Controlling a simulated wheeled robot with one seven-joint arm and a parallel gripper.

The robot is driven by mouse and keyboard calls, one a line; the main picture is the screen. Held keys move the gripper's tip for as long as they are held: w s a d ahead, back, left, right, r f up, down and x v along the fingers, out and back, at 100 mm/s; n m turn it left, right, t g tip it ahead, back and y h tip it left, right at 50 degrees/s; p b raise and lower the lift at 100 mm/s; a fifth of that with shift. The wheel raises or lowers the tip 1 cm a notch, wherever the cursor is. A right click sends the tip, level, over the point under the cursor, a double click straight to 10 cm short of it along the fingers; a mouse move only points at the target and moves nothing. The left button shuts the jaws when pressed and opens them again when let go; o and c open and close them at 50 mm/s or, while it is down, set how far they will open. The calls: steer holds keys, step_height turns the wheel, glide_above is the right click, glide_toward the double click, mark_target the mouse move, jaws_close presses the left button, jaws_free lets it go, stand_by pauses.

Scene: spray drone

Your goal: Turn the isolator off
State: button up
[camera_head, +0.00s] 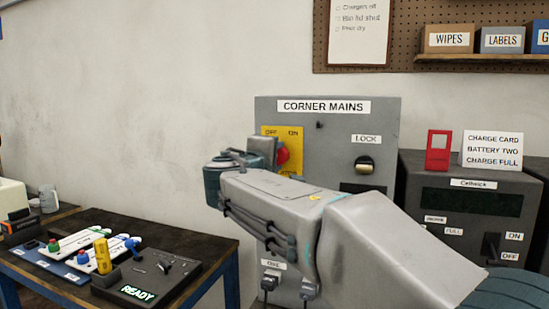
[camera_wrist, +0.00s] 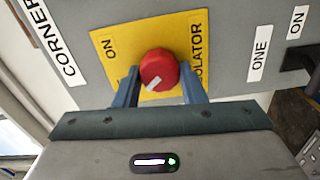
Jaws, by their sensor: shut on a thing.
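The isolator is a red round knob (camera_head: 283,155) on a yellow plate (camera_head: 297,133) of the grey CORNER MAINS panel (camera_head: 385,120). OFF and ON are printed along the plate's top, OFF left and ON right. My gripper (camera_wrist: 160,82) is shut on the red knob (camera_wrist: 158,66), with one finger on each side. In the wrist view the knob's white mark sits low, on the side away from the word ON. The word OFF is hidden there. In the head view my arm covers part of the plate and the panel's lower middle.
The LOCK switch (camera_head: 365,165) is right of the knob on the panel. A dark Cellwick unit (camera_head: 470,205) with its own ON/OFF lever stands at the right. A bench (camera_head: 215,235) with a READY console (camera_head: 150,280) stands at the lower left. The wall above it is bare.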

steer(key=shift+n, duration=0.7)
steer(key=o, duration=1)
steer(key=v, duration=1.4)
steer(key=shift+b, duration=0.35)
steer(key=shift+w+f, duration=0.1)
